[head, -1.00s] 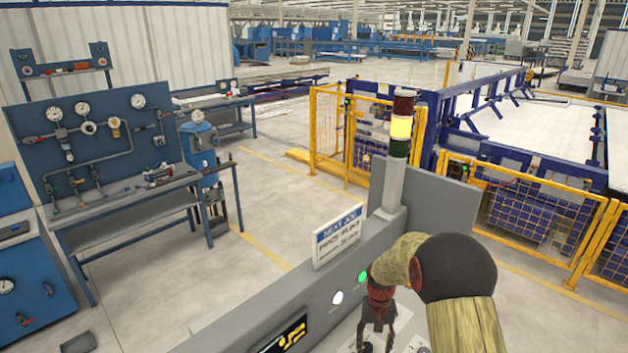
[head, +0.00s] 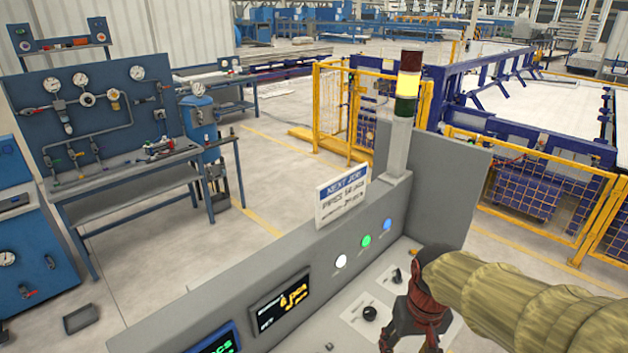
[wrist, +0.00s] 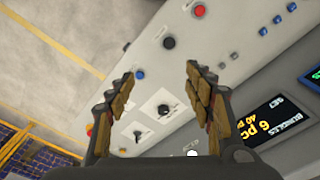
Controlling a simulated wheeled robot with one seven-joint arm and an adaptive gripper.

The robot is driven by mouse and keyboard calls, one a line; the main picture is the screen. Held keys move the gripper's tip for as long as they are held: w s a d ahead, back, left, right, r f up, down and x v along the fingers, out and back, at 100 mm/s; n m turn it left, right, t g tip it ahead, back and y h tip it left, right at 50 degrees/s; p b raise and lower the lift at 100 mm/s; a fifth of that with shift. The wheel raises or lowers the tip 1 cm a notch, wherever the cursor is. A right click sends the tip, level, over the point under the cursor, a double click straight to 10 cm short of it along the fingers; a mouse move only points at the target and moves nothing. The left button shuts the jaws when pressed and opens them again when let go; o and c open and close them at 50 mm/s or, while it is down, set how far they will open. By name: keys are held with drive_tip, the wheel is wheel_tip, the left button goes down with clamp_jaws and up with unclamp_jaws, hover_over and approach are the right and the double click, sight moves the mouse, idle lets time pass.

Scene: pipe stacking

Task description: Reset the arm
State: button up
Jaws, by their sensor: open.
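My gripper (head: 412,335) is at the lower right of the head view, over the grey control console (head: 235,270). In the wrist view my gripper (wrist: 160,85) shows two padded fingers spread well apart with nothing between them. The console's sloped panel, with black knobs and coloured buttons, lies beyond the fingertips. The fingertips in the head view are partly cut off by the bottom edge.
A "NEXT JOB" sign (head: 342,197) and a signal tower (head: 405,110) with a lit yellow lamp stand on the console. A workbench (head: 135,175) with gauges is at left. Yellow fencing (head: 530,180) is at right. Open floor lies between.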

drive_tip(key=s+r+t+b, duration=0.1)
drive_tip(key=s+t+b, duration=0.3)
drive_tip(key=s+b, duration=0.4)
drive_tip(key=shift+s+r+t, duration=0.15)
drive_tip(key=shift+s+t, duration=0.15)
drive_tip(key=shift+s, duration=0.65)
